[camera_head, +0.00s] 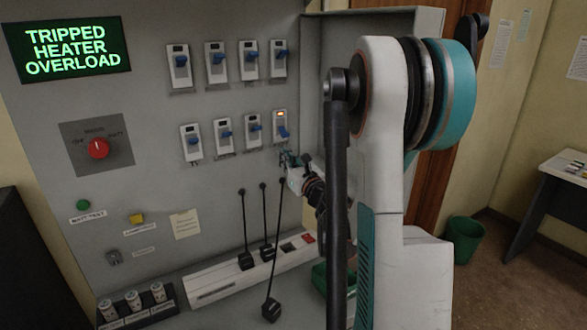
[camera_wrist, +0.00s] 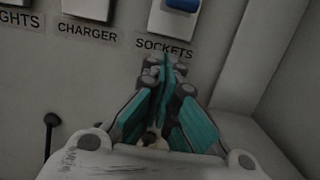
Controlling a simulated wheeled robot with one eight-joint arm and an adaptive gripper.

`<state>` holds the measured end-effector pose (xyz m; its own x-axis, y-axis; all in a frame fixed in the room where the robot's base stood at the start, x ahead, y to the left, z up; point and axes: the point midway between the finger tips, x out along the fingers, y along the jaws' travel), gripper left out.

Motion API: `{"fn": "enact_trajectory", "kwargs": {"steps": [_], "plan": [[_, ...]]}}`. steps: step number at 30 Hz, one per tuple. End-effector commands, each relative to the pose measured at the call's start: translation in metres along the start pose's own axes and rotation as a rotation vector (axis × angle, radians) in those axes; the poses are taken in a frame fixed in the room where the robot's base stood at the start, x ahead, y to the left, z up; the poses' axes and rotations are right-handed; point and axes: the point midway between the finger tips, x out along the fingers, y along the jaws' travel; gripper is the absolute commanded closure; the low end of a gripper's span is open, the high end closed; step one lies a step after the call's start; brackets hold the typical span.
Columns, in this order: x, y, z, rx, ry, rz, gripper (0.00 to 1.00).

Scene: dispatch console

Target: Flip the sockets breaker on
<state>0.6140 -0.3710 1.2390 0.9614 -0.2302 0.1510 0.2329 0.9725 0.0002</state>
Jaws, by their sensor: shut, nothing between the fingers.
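The sockets breaker (camera_head: 280,122) is the rightmost one in the lower row on the grey panel. A small orange light shows at its top, and its blue toggle (camera_head: 283,132) sits lower than those of its neighbours. In the wrist view the lower end of its blue toggle (camera_wrist: 182,4) shows at the top edge, above the SOCKETS label (camera_wrist: 164,46); the rest is cut off. My gripper (camera_wrist: 172,60) is shut and empty, its fingertips just below the breaker, over the label. It also shows in the head view (camera_head: 287,157). I cannot tell whether the tips touch the panel.
The charger breaker (camera_head: 253,132) stands just left. Black levers (camera_head: 264,215) on rods stand below. The cabinet's side wall (camera_wrist: 252,60) rises close on the right. A green screen (camera_head: 68,48) reads "TRIPPED HEATER OVERLOAD". A red knob (camera_head: 97,149) sits far left.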

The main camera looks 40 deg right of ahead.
Motion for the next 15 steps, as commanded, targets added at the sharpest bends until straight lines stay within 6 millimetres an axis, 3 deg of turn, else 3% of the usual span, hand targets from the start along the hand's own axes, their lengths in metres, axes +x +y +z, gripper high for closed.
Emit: {"fn": "enact_trajectory", "kwargs": {"steps": [6, 15], "plan": [[-0.012, 0.0, 0.026, 0.0, 0.0, -0.002, 1.0], [-0.016, -0.001, 0.037, 0.0, 0.0, -0.001, 1.0]]}}
